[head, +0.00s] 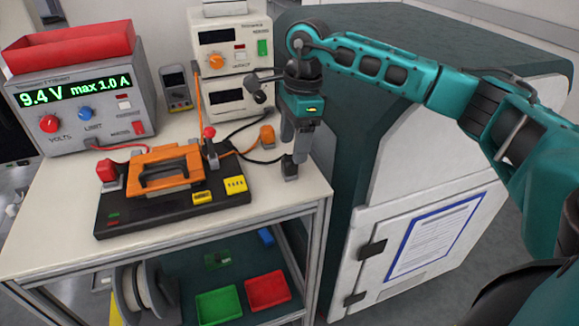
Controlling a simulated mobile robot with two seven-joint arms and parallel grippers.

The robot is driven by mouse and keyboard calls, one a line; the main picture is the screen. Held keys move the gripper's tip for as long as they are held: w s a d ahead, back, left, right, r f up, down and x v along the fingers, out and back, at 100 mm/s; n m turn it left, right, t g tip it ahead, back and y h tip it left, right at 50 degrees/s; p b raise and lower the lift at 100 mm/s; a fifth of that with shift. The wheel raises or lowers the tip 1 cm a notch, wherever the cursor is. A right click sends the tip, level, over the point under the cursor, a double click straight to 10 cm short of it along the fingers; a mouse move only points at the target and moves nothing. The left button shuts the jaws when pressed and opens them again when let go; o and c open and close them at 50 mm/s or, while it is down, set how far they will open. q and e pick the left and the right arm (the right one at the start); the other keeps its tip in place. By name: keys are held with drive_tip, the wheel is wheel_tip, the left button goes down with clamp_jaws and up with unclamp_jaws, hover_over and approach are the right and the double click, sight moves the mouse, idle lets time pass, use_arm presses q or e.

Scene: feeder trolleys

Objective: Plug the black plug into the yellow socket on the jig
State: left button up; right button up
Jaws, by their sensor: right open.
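The jig (170,215) is a black base on the white trolley top, with an orange frame (158,172) on it. Two yellow blocks sit at its right front: one with a dark face (203,197) and one with small markings (235,185). I cannot tell for certain which is the yellow socket. The black plug (290,172) stands near the trolley's right edge, with a black cable running to it from the left. My right gripper (295,152) points down over the plug, fingers open around or just above it; contact is unclear. My left gripper is out of view.
An orange plug (267,136) stands behind the jig. A power supply (85,105) with a red tray (70,47), a multimeter (177,90) and white instruments (228,45) line the back. A green cabinet (400,160) stands close on the right. Bins and a reel fill the lower shelf.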

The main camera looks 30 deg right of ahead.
sight(290, 158)
drive_tip(key=shift+w+a+f, duration=0.1)
drive_tip(key=shift+a+f, duration=0.15)
drive_tip(key=shift+f, duration=1.05)
drive_tip(key=shift+w+a+f, duration=0.1)
drive_tip(key=shift+a+f, duration=0.1)
drive_tip(key=shift+f, duration=1.1)
drive_tip(key=c, duration=1)
drive_tip(key=shift+r, duration=0.15)
wheel_tip(290, 158, up, 20)
drive_tip(key=p, duration=0.1)
